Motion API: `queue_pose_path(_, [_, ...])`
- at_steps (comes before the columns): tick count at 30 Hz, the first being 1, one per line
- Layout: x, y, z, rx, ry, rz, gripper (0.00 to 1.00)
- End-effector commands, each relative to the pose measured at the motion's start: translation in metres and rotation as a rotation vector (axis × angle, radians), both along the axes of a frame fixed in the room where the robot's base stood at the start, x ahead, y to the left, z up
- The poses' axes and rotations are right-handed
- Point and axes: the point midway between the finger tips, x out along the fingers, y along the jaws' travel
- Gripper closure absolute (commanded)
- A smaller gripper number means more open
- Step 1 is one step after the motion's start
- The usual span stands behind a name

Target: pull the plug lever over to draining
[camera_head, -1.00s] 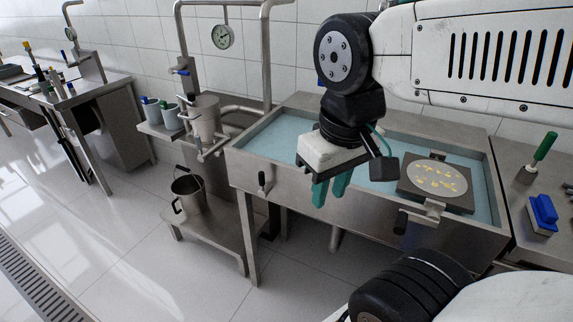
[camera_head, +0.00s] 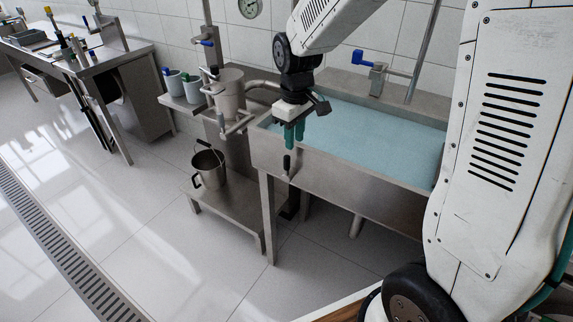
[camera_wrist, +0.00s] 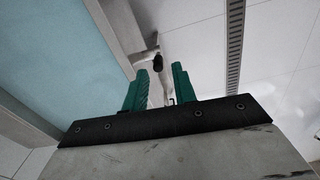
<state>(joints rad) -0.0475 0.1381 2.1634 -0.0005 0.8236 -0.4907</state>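The plug lever (camera_head: 286,165) is a short upright stick with a black grip on the front left of the steel sink (camera_head: 330,180). My gripper (camera_head: 293,142) hangs just above the lever with its teal fingers pointing down. In the wrist view the fingers of my gripper (camera_wrist: 158,78) are apart with nothing held. The lever's black knob (camera_wrist: 157,62) shows beyond the gap between the fingertips there. I cannot tell the exact distance to it. The sink holds blue water (camera_head: 385,140).
A metal bucket (camera_head: 208,166) stands on a low shelf (camera_head: 225,212) left of the sink. A steel pitcher (camera_head: 228,95) and cups (camera_head: 193,88) stand above it. A blue-handled tap (camera_head: 372,65) is behind the water. The floor in front is clear.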

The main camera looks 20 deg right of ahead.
Motion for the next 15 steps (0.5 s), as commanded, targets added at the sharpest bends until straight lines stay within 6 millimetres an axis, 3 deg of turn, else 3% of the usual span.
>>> queue_pose_path(1, [0.011, 0.002, -0.015, -0.001, 0.010, 0.024, 0.73])
queue_pose_path(6, [0.031, 0.006, -0.042, -0.002, 0.016, 0.078, 0.73])
queue_pose_path(15, [0.034, 0.008, -0.078, -0.001, 0.020, 0.092, 0.73])
